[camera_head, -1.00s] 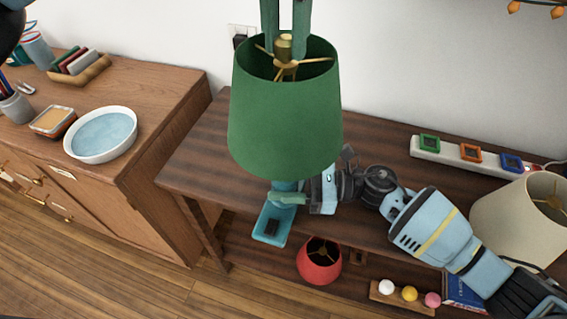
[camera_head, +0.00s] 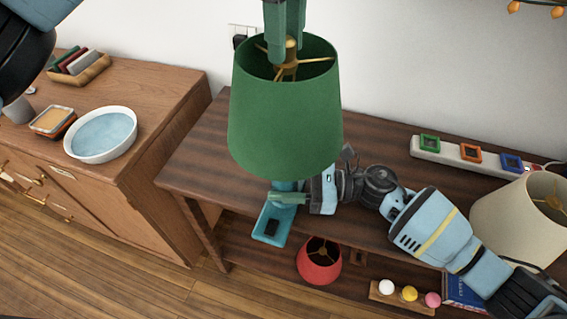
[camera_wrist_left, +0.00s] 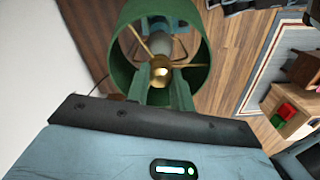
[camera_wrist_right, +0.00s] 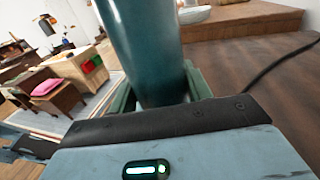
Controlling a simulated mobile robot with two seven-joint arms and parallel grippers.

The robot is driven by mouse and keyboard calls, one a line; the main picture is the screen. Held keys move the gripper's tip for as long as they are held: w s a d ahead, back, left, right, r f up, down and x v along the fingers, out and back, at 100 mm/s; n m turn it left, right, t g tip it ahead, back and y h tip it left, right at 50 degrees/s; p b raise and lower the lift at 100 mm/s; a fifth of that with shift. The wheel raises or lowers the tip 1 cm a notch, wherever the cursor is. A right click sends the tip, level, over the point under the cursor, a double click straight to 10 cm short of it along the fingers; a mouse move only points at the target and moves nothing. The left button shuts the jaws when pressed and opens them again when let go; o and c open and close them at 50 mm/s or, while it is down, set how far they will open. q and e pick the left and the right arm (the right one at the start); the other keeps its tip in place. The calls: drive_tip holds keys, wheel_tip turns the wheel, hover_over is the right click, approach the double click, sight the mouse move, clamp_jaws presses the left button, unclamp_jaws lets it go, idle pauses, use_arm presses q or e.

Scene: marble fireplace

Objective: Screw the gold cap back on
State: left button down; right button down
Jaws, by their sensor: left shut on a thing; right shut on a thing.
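The lamp has a green shade (camera_head: 284,120), and the gold cap (camera_head: 291,43) sits at the centre of its gold spokes. My left gripper (camera_head: 288,52) comes down from above with its fingers around the cap, shut on it. The left wrist view shows the cap (camera_wrist_left: 161,75) between the fingers, inside the shade's open top. My right gripper (camera_wrist_right: 160,92) is shut on the teal lamp base (camera_wrist_right: 145,45), below the shade. In the head view the shade hides most of the base.
The lamp stands at a dark wooden table (camera_head: 200,150). A power strip (camera_head: 470,155), a cream lampshade (camera_head: 520,220) and my right arm take up its right side. A red shade (camera_head: 319,262) and several balls are on the lower shelf. A white bowl (camera_head: 100,135) stands on the left cabinet.

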use_arm(q)
drive_tip(key=m, duration=0.4)
drive_tip(key=shift+m, duration=0.3)
drive_tip(key=c, duration=1.1)
unclamp_jaws()
drive_tip(key=shift+c, duration=0.2)
wheel_tip(320, 180, up, 12)
use_arm(e)
drive_tip(key=c, duration=0.6)
unclamp_jaws()
